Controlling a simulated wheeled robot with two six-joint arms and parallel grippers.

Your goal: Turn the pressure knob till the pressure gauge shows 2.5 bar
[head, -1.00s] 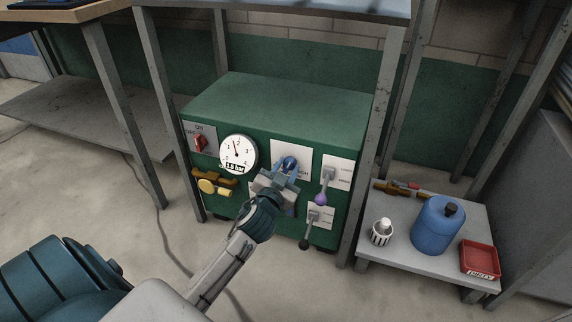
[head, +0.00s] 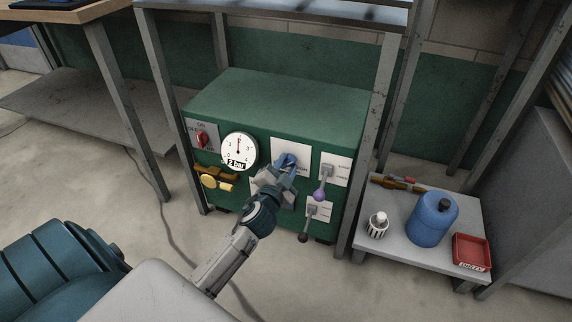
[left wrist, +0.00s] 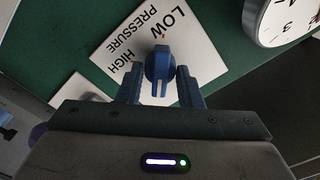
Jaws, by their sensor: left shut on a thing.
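The blue pressure knob (head: 289,160) sits on a white plate on the front of the green machine (head: 277,104). In the left wrist view the knob (left wrist: 159,64) is in front of a label reading LOW PRESSURE HIGH. My left gripper (head: 284,168) is shut on the knob, with a finger on each side of it; the fingers also show in the left wrist view (left wrist: 160,86). The pressure gauge (head: 239,151) has a white dial, its needle points about straight up, and its readout says 2 bar. My right gripper is not in view.
A red switch (head: 202,139) and brass valve (head: 214,178) are left of the gripper. Levers with purple (head: 319,195) and dark (head: 303,238) knobs are to its right. A low table (head: 401,243) holds a blue jug (head: 432,219) and red tray (head: 471,252).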

